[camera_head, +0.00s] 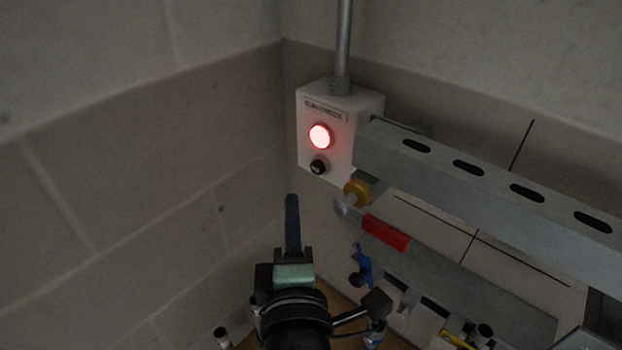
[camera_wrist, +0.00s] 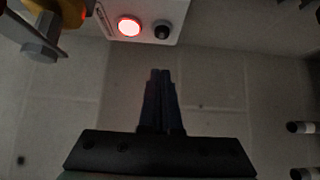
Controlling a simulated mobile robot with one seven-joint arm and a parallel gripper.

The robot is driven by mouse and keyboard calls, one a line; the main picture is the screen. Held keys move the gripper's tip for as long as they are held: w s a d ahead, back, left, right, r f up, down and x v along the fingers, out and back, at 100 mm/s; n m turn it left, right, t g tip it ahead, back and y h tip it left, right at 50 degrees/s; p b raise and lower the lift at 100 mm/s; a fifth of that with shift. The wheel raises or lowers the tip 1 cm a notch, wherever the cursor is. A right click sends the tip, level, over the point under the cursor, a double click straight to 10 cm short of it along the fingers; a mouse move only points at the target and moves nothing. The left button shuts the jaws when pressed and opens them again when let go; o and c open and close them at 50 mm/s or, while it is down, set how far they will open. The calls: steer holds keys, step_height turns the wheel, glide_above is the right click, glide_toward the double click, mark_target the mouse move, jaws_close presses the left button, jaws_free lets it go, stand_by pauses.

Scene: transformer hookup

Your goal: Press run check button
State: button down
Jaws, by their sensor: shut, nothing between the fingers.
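A pale wall box (camera_head: 328,108) in the corner carries a label, a glowing red lamp (camera_head: 320,136) and a small black button (camera_head: 318,167) below the lamp. In the wrist view the red lamp (camera_wrist: 129,26) and black button (camera_wrist: 161,31) show at the top edge. My gripper (camera_head: 291,200) points up, below and left of the box, with its blue fingers together and nothing between them. In the wrist view the fingertips (camera_wrist: 160,74) end below the button in the picture, apart from it. Whether the black button is the run check button cannot be read.
A grey slotted rail (camera_head: 490,190) runs right from beside the box. A yellow knob (camera_head: 357,192) and a red handle (camera_head: 386,233) sit under it, close to my gripper's right. A conduit (camera_head: 343,45) rises from the box. Left of the box is bare wall.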

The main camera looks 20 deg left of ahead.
mark_target(318, 167)
steer(key=w+p, duration=0.2)
steer(key=w, duration=0.4)
steer(key=shift+w, duration=0.25)
steer(key=shift+w+d, duration=0.1)
